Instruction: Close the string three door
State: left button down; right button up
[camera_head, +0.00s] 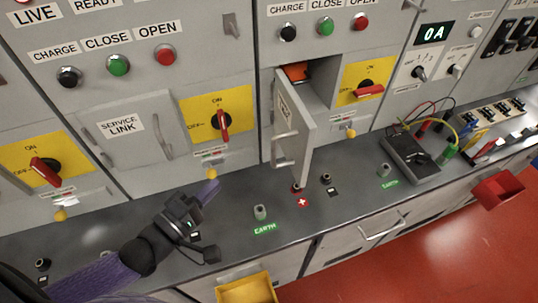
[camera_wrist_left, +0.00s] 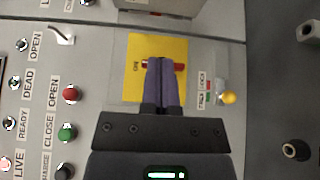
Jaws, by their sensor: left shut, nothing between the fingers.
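The open door (camera_head: 294,128) is a grey hinged panel with a handle, swung out from its compartment (camera_head: 318,92) in the right-hand cabinet. An orange item (camera_head: 296,72) shows inside the compartment. Whether this is string three I cannot read. My left gripper (camera_head: 212,188) is shut and empty above the counter, left of the door and apart from it. In the left wrist view its purple fingers (camera_wrist_left: 163,82) are together in front of a yellow switch panel (camera_wrist_left: 138,85) with a red handle. My right gripper is not in view.
A closed service link door (camera_head: 122,127) is at the left. The counter has posts, an earth terminal (camera_head: 260,212) and a dark meter (camera_head: 412,155) with leads. A yellow bin (camera_head: 246,290) and a red bin (camera_head: 497,190) stick out at the front.

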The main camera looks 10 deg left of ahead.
pick_arm(q)
jog(key=s+d+x, duration=0.1)
jog(key=d+x, duration=0.1)
jog(key=x, duration=0.9)
jog(key=shift+d+p, duration=0.3)
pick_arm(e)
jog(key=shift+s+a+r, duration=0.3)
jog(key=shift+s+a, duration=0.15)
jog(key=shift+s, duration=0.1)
pick_arm(q)
jog(key=shift+w+r, duration=0.1)
jog(key=shift+w, duration=0.05)
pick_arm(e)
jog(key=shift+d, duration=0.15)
